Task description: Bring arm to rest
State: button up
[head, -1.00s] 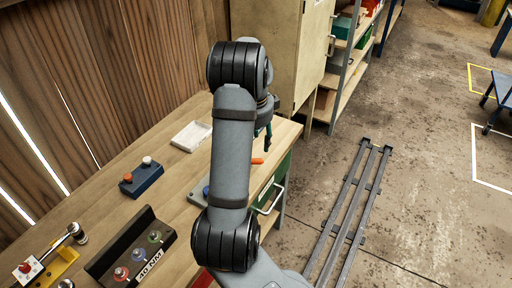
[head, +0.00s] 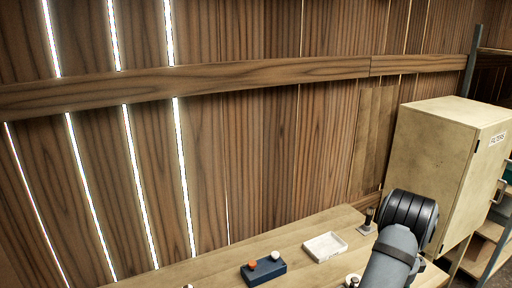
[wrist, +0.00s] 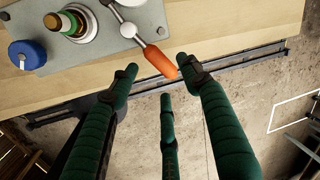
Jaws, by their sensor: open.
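My gripper (wrist: 158,72) shows in the wrist view with its green fingers spread and nothing held between them. An orange-handled lever (wrist: 160,61) reaches from a grey plate (wrist: 97,45) toward the gap between the fingertips; I cannot tell whether any finger touches it. The plate lies on the wooden bench and also carries a blue knob (wrist: 27,54) and a green and brass fitting (wrist: 72,22). In the head view only part of my arm shows at the lower right, and my gripper is out of sight.
On the bench (head: 218,262), a blue block with an orange and a white knob (head: 264,271) stands left of a white tray (head: 325,247). A beige cabinet (head: 435,150) stands beyond my arm. In the wrist view, open concrete floor (wrist: 255,75) lies past the bench edge.

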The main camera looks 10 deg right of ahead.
jog(key=f, duration=0.3)
jog(key=shift+w+d, duration=0.2)
jog(key=shift+w, duration=0.1)
jog(key=shift+r, duration=0.1)
